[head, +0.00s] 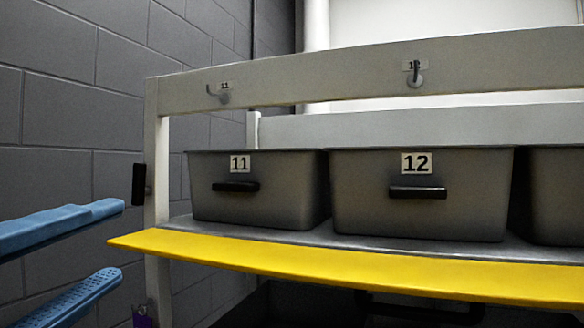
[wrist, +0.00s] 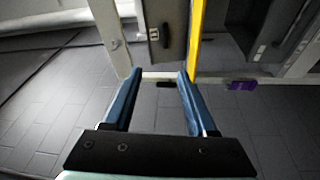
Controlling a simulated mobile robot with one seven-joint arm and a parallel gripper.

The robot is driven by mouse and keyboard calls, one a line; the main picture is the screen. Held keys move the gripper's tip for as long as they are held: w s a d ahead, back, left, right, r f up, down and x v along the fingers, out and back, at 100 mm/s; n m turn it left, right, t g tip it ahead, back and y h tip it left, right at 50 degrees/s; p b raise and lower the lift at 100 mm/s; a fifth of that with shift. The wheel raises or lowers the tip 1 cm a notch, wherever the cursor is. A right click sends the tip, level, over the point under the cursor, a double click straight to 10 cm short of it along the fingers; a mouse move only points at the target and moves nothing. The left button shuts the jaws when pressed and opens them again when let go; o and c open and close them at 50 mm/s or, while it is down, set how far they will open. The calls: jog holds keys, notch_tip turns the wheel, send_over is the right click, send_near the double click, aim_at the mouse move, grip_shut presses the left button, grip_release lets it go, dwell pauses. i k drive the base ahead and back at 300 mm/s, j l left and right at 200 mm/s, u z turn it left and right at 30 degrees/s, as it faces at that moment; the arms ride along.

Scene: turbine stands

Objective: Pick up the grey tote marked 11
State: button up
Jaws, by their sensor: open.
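The grey tote marked 11 (head: 285,190) stands on the upper shelf in the head view, at the left end. It has a black handle (head: 236,187) on its front below the white label. My gripper (head: 116,243) is open and empty at the left, its blue fingers apart, left of the shelf post and clear of the tote. In the wrist view my gripper (wrist: 160,75) points toward the rack. A grey tote front with a small label and dark handle (wrist: 165,36) shows beyond the fingertips, left of the yellow strip; its number is too small to read.
Tote 12 (head: 350,200) stands close to the right of tote 11, with another grey tote (head: 560,190) beyond. A yellow strip (head: 330,270) edges the shelf. A white post (head: 157,170) and top rail (head: 320,85) frame it. A grey block wall (head: 50,110) is at left.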

aim_at(290, 189)
jog(key=i+l, duration=0.1)
jog(key=i, duration=0.8)
